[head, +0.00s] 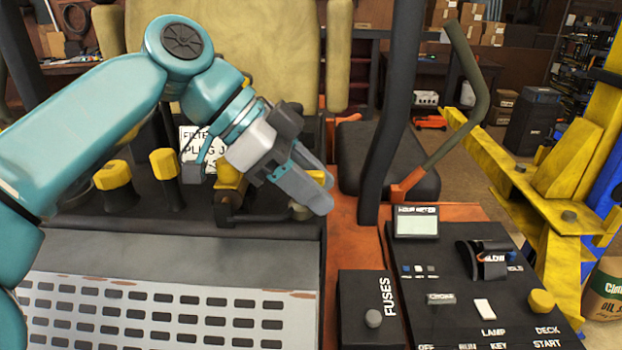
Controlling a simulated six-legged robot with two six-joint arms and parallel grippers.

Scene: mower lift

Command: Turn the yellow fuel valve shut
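My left gripper (322,190) reaches in from the left over the mower's dark engine deck, pointing down and right. My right gripper is out of view.
Two yellow-capped posts (165,163) (115,175) stand left of the bracket. A white label (197,140) is behind. At right are the fuse box (372,305), a control panel (455,265) with a yellow knob (541,301), a lever (465,120) and a yellow lift frame (560,190).

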